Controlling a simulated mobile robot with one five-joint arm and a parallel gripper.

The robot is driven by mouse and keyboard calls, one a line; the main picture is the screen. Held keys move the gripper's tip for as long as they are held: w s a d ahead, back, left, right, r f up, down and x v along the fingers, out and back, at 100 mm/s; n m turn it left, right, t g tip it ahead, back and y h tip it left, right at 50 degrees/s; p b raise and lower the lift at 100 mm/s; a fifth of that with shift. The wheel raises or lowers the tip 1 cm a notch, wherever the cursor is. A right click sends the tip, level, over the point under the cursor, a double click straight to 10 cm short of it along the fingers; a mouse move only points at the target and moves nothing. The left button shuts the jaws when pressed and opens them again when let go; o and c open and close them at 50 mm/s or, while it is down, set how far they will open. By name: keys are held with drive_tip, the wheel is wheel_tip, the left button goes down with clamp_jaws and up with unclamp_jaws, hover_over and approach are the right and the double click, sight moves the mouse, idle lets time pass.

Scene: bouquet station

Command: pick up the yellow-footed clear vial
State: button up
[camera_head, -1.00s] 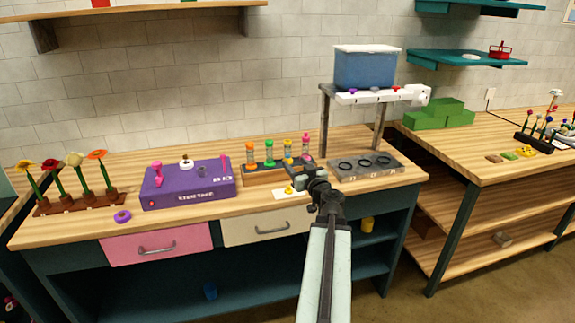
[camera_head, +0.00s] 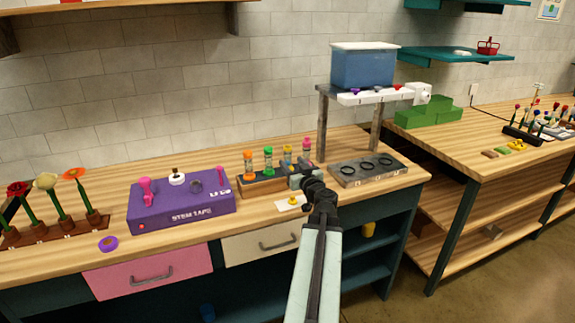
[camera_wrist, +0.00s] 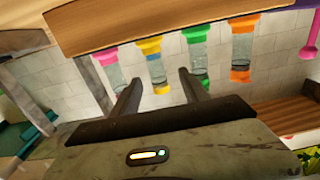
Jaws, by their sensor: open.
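The yellow-footed clear vial (camera_head: 287,154) stands in a wooden rack (camera_head: 258,184) on the workbench, between a green vial (camera_head: 268,160) and a pink vial (camera_head: 306,147). In the wrist view, which appears upside down, the clear vial (camera_wrist: 154,66) has yellow at both ends and shows between my gripper's fingers. My gripper (camera_wrist: 160,78) is open and empty, with fingers apart. The gap in depth to the vial is hard to judge. In the head view my gripper (camera_head: 300,177) is at the right part of the rack, partly hiding it and the vial's lower part.
An orange vial (camera_head: 249,164) stands at the rack's left end. A purple stem tape box (camera_head: 180,207) is left of the rack. A grey plate with round holes (camera_head: 370,171) is right, under a stand with a blue bin (camera_head: 363,66). A white card (camera_head: 287,206) lies in front.

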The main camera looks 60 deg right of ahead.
sight(289, 158)
drive_tip(key=x, duration=0.6)
drive_tip(key=shift+s+d, duration=0.1)
drive_tip(key=shift+d, duration=0.2)
drive_tip(key=shift+s, duration=0.1)
clamp_jaws()
